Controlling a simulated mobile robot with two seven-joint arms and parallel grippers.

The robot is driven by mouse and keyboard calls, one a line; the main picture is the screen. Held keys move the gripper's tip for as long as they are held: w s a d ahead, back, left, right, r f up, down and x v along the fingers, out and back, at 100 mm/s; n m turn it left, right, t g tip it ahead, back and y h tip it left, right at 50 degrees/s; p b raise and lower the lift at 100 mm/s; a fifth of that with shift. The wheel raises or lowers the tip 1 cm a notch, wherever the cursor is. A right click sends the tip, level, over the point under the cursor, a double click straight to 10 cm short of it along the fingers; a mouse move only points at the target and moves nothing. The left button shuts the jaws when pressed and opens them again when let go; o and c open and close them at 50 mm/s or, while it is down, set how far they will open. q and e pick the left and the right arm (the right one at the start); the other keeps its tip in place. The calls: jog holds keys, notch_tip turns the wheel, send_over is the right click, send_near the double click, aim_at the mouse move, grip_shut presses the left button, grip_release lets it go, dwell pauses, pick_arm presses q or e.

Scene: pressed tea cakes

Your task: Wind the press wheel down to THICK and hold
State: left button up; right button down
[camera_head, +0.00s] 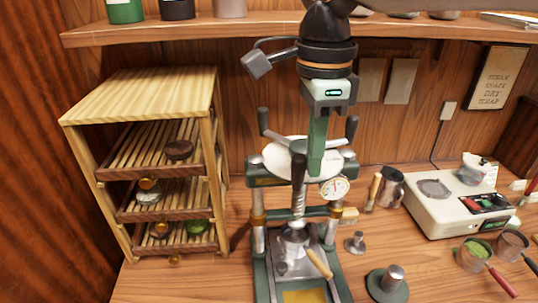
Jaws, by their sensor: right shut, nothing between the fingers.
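The press (258,180) stands upright on the bench, with green crossbars and steel posts. Its wheel (275,160) is a pale disc on top with several dark upright handles (263,122). A threaded screw (298,203) runs down from it to a steel ram. The round dial gauge (334,188) sits at the press's right; its marks are too small to read. My right gripper (316,172) comes down from above, its green fingers shut and empty, with tips over or against the wheel between handles. Contact cannot be told. My left gripper is not in view.
A slatted wooden rack (140,95) with tea cakes stands left. Right of the press are a metal pitcher (391,187), a white scale-like appliance (435,210), a small weight (355,243) and a green-based stand (388,285). A shelf (240,30) crosses behind my arm.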

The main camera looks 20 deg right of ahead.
jog(key=shift+w+a, duration=0.15)
jog(key=shift+a, duration=0.35)
jog(key=shift+w+a+p, duration=0.1)
jog(key=shift+a+p, duration=0.05)
jog(key=shift+p, duration=0.2)
jog(key=shift+w+a+p, duration=0.45)
jog(key=shift+a+p, duration=0.1)
jog(key=shift+a, duration=0.1)
